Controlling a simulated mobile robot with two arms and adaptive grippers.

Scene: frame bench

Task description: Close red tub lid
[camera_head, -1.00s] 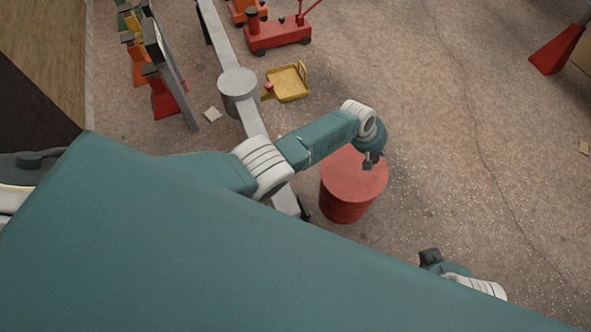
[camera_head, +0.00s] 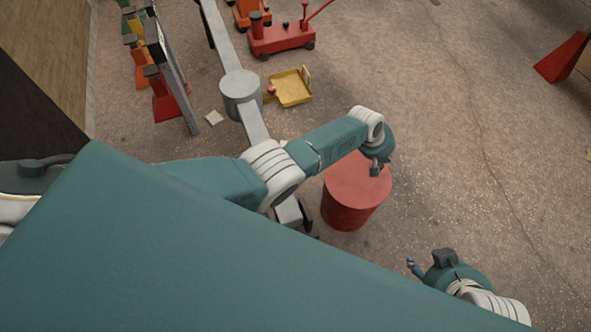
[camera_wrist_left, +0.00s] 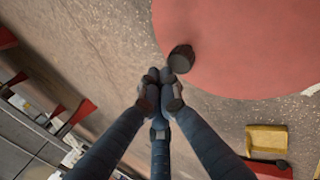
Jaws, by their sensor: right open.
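The red tub (camera_head: 348,212) stands on the floor, with a flat red top (camera_head: 350,180) across it. The same red disc fills the upper right of the left wrist view (camera_wrist_left: 250,45), with a dark knob (camera_wrist_left: 181,58) near its edge. I cannot tell whether the lid sits fully down. My left gripper (camera_head: 377,170) is over the far right part of the tub top. In the left wrist view its fingertips (camera_wrist_left: 160,85) are together, close beside the knob, with nothing visible between them. My right gripper (camera_head: 410,263) is open, low and right of the tub.
A yellow tray-like cart (camera_head: 290,88) and a red wheeled cart (camera_head: 282,38) stand behind on the floor. A grey beam with a round post (camera_head: 241,90) runs left of the tub. The floor right of the tub is clear.

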